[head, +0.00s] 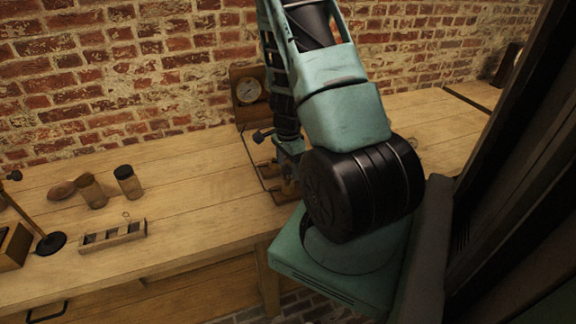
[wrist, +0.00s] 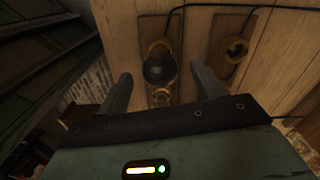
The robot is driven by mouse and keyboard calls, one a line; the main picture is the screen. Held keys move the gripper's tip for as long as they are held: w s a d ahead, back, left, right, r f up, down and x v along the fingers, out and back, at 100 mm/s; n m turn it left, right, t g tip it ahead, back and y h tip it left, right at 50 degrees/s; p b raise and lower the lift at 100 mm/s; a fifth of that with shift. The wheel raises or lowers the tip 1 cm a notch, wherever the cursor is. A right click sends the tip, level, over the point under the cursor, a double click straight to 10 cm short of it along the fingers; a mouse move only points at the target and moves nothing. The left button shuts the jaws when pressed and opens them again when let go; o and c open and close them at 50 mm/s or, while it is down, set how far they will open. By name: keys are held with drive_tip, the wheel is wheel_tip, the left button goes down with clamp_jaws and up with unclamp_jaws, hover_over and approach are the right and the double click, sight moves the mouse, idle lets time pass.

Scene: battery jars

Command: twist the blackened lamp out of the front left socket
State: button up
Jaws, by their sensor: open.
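The blackened lamp (wrist: 160,69) is a dark round bulb in the wrist view. It sits at a brass socket (wrist: 159,46) on a wooden base strip (wrist: 150,27). My gripper (wrist: 161,72) is open, with one finger on each side of the lamp in the picture. I see gaps on both sides and no contact; the depth between fingers and lamp is hard to judge. In the head view my arm largely hides the sockets, and the lamp cannot be made out.
A second brass ring socket (wrist: 236,49) on its own strip is at right, with a black cable (wrist: 215,6) above. Another brass ring (wrist: 161,96) lies below the lamp. A gauge (head: 249,91), jars (head: 128,182) and a slotted wooden rack (head: 112,236) stand on the bench.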

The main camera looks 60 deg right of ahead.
drive_tip(key=shift+f, duration=0.1)
drive_tip(key=c, duration=1.2)
drive_tip(key=n+b, duration=0.1)
drive_tip(key=n, duration=0.2)
drive_tip(key=shift+f+b, duration=0.1)
drive_tip(key=shift+b, duration=0.25)
drive_tip(key=n, duration=0.3)
drive_tip(key=shift+b, duration=0.4)
drive_tip(key=shift+n, duration=0.4)
drive_tip(key=shift+n+b, duration=0.55)
drive_tip(key=shift+n, duration=0.55)
drive_tip(key=n, duration=0.3)
drive_tip(key=shift+n+b, duration=0.4)
